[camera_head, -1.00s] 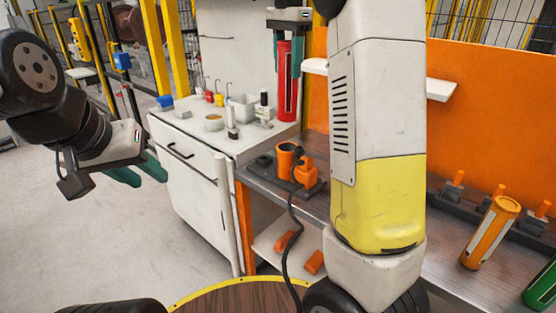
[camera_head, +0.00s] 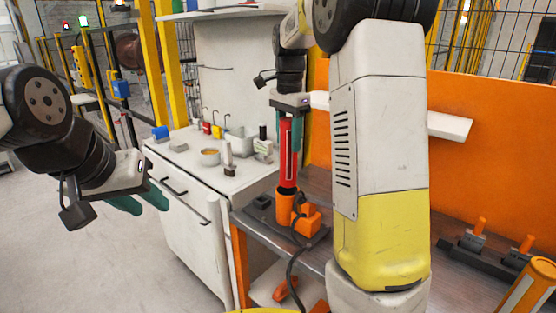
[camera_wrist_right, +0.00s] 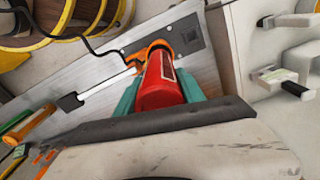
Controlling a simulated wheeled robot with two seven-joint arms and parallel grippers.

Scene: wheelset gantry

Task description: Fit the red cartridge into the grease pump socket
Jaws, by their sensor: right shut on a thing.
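The red cartridge (camera_head: 288,160) stands about upright in my right gripper (camera_head: 290,132), whose green fingers are shut on its upper part. Its lower end is at the mouth of the orange grease pump socket (camera_head: 284,204); I cannot tell how far it is inside. In the right wrist view the red cartridge (camera_wrist_right: 160,86) lies between the green fingers, in line with the orange socket (camera_wrist_right: 152,50) and hiding most of it. My left gripper (camera_head: 139,200) is empty, its green fingers apart, over the floor at the left.
A white cabinet (camera_head: 180,240) with cups and bottles on top stands left of the pump. The metal bench (camera_head: 345,243) carries the pump. An orange and white cartridge (camera_head: 530,285) stands at the right, near a dark rack (camera_head: 460,255). A black hose (camera_head: 293,262) hangs from the pump.

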